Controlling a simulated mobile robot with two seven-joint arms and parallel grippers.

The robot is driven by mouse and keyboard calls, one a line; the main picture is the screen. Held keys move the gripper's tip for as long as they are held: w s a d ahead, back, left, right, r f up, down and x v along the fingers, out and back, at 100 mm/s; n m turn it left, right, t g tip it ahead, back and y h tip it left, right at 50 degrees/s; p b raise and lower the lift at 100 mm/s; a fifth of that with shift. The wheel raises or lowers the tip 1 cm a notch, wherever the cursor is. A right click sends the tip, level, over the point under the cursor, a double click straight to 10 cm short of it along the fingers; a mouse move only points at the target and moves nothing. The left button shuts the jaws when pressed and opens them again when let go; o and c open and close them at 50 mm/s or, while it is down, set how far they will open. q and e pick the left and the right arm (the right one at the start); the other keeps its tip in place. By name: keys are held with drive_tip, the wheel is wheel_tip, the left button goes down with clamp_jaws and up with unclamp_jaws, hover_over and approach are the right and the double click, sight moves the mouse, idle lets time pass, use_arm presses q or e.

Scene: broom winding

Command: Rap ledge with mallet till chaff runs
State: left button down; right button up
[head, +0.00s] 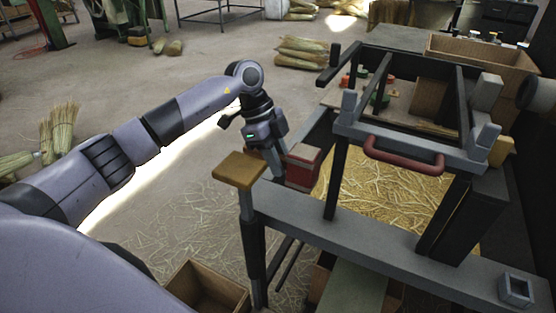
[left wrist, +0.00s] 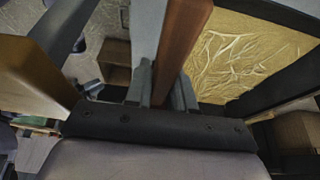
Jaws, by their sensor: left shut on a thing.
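My left gripper (head: 274,162) points down beside the grey front ledge (head: 345,232) of the frame. In the left wrist view its fingers (left wrist: 161,90) are shut on a red-brown piece (left wrist: 185,35). I cannot tell whether this piece is the mallet, as no whole mallet shape shows. A red block with a pale top edge (head: 303,168) sits right against the fingers in the head view. Yellow chaff (head: 385,195) lies in a bed behind the ledge; it also shows in the left wrist view (left wrist: 240,60). My right gripper is out of view.
A wood-topped post (head: 239,169) stands close left of my gripper. A dark frame with a red handle (head: 403,155) rises over the chaff bed. An open wooden box (head: 208,291) is on the floor below. Straw bundles (head: 60,130) stand at the left.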

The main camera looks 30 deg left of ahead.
use_arm(q)
drive_tip(key=shift+r, duration=0.1)
wheel_tip(320, 180, down, 9)
drive_tip(key=b, duration=0.3)
drive_tip(key=shift+r, duration=0.1)
drive_tip(key=shift+r+p, duration=0.35)
drive_tip(key=shift+p, duration=0.1)
wheel_tip(320, 180, up, 3)
drive_tip(key=p, duration=0.3)
drive_tip(key=shift+p, duration=0.4)
drive_tip(key=shift+f, duration=0.15)
